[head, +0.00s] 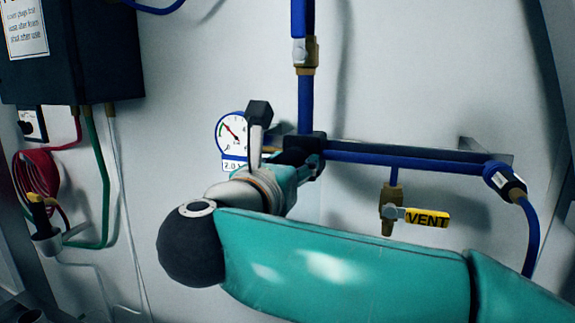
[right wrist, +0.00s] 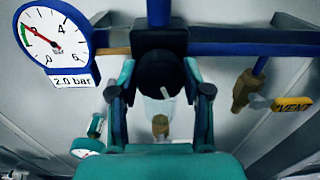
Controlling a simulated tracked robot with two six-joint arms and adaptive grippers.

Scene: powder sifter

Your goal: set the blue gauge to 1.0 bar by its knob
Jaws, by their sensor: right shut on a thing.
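The blue gauge (head: 233,133) has a blue rim and a white face, left of the blue pipe. In the right wrist view its dial (right wrist: 52,38) shows a red needle pointing up and left, by the upper end of a green band. The label plate (right wrist: 74,82) below it reads 2.0 bar. The black knob (right wrist: 160,76) sits under the regulator block, between the fingers of my right gripper (right wrist: 165,92), which is shut on it. In the head view my right gripper (head: 300,165) mostly hides the knob. My left gripper is not in view.
A blue pipe (head: 400,161) runs right from the regulator. A brass valve with a yellow VENT handle (head: 427,217) hangs below it. A dark box (head: 75,55) with hoses stands at the left. The pale wall between is clear.

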